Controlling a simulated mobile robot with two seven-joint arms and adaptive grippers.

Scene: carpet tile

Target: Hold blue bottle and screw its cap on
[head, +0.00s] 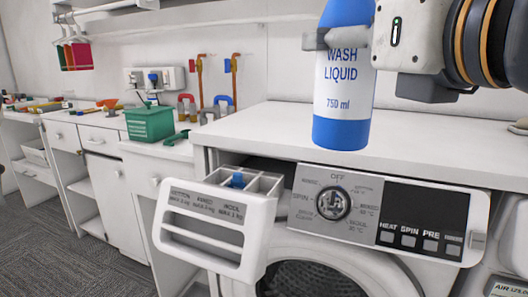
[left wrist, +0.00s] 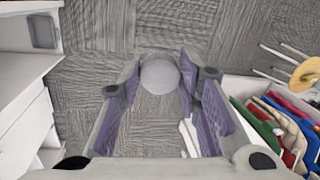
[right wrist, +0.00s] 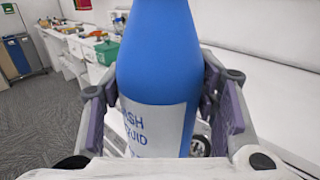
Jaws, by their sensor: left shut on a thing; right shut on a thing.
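The blue bottle (head: 341,132) has a white label reading wash liquid, 750 ml. My right gripper (head: 342,38) is shut around it and holds it upright, in front of the white worktop. In the right wrist view the bottle (right wrist: 157,55) stands between both fingers; its top is cut off in both views. In the left wrist view my left gripper (left wrist: 158,82) is shut on a pale grey round piece (left wrist: 160,76), which looks like the cap. My left gripper is outside the head view, so its distance from the bottle cannot be told.
Below the bottle is a washing machine control panel (head: 410,214), with its detergent drawer (head: 209,234) pulled out at left. A green basket (head: 149,124) stands on the left counter. Hanging clothes (left wrist: 275,125) show at right in the left wrist view, over grey carpet.

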